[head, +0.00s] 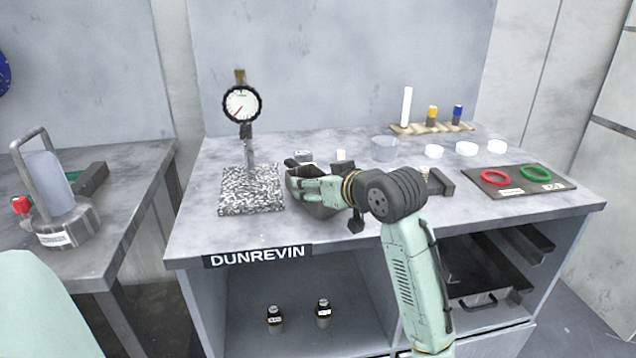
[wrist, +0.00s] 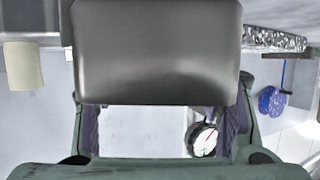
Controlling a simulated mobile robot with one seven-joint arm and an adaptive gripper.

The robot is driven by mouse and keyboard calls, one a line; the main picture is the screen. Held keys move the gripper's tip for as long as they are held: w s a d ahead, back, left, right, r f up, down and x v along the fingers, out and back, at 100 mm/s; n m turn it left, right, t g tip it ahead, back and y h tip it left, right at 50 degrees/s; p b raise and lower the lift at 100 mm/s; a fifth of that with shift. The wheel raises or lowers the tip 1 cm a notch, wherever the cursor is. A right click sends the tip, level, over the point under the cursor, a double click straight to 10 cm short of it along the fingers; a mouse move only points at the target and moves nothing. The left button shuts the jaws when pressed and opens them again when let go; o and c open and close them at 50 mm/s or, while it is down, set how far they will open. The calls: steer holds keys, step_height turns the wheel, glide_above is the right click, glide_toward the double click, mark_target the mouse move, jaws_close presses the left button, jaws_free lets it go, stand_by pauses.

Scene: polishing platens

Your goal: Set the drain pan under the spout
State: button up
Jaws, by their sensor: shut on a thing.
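A grey pan (head: 314,210) is in my gripper (head: 318,188) over the front middle of the grey bench, just right of the speckled block. My gripper is shut on it, and the fingers and wrist hide part of the pan. In the wrist view the pan (wrist: 156,50) fills the upper middle, between the two fingers (wrist: 160,118). I cannot tell whether its underside touches the bench. A metal vessel with a handle (head: 58,220) stands on the left bench, with a small red part (head: 21,205) at its left side that may be its spout. Nothing is clearly readable as the spout.
Clear and white cups (head: 384,149), a dark mat (head: 518,190) with red and green rings, and a wooden rack (head: 410,129) occupy the right. A gap separates the two benches.

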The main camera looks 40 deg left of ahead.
steer(key=shift+f, duration=0.3)
steer(key=shift+f, duration=0.15)
steer(key=o, duration=1.2)
steer(key=shift+o, duration=0.2)
